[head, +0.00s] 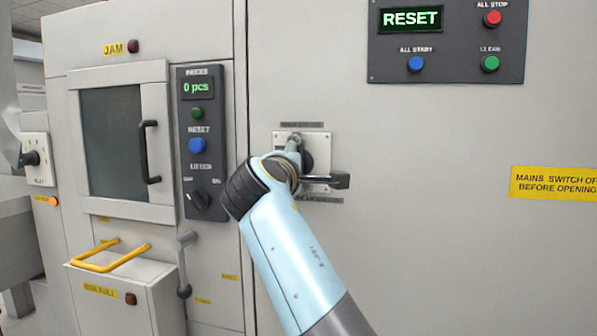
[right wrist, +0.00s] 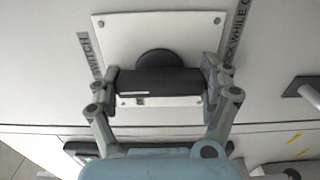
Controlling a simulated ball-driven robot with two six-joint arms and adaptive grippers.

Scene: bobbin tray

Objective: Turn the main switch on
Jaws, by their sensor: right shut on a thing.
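The main switch (head: 308,160) sits on a pale square plate (head: 318,188) on the grey cabinet. In the head view my right gripper (head: 318,163) reaches it from the left and hides part of it. In the right wrist view the switch's black handle (right wrist: 160,83) lies between the two fingertips of my right gripper (right wrist: 162,80). The fingers are shut on it, one at each end. The dark round hub (right wrist: 160,60) shows behind the handle. I cannot read the switch's position marks. My left gripper is not in view.
A door with a dark window (head: 112,140) and a control strip (head: 203,225) are left of the switch. A dark button panel (head: 446,70) reading RESET is above right. A yellow label (head: 553,184) is at right. A box with a yellow handle (head: 110,262) projects at lower left.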

